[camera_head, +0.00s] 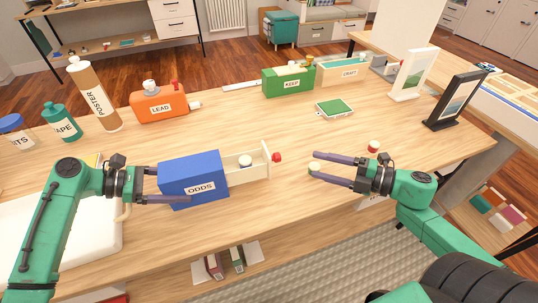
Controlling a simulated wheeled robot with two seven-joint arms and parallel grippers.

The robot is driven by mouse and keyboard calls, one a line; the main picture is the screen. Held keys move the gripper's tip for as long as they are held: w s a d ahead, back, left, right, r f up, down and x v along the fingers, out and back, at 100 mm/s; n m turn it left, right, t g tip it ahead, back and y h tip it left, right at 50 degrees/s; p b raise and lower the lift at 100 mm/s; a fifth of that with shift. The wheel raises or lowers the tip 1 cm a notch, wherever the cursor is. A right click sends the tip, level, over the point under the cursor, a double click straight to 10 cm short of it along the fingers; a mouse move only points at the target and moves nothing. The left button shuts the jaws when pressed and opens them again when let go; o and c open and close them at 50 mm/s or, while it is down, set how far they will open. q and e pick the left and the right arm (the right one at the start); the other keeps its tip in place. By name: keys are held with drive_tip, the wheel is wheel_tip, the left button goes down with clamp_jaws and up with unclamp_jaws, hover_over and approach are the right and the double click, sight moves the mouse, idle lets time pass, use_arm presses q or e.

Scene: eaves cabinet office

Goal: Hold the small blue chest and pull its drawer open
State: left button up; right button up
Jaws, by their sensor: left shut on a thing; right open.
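The small blue chest (194,180), labelled ODDS, sits on the wooden table in front of me. Its cream drawer (246,177) is pulled well out to the right, with a red knob (277,157) on its front. A small round item with a pale top (245,161) lies inside the drawer. My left gripper (168,184) is shut on the chest from its left side, a finger along each side. My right gripper (314,165) is open, to the right of the drawer and apart from the knob. A small pale-topped item (315,167) shows at its fingertips; I cannot tell whether they touch.
An orange LEAD case (160,106), a green KEEP box (288,82), a CRAFT box (342,70) and a green pad (334,108) stand farther back. A poster tube (93,95) and teal bottle (61,123) are left; picture frames (456,100) are right. A red-topped item (373,147) is behind my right gripper.

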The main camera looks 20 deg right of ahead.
use_arm(q)
drive_tip(key=shift+f, duration=0.1)
idle(0.5)
drive_tip(key=o, duration=1.6)
drive_tip(key=shift+c, duration=0.2)
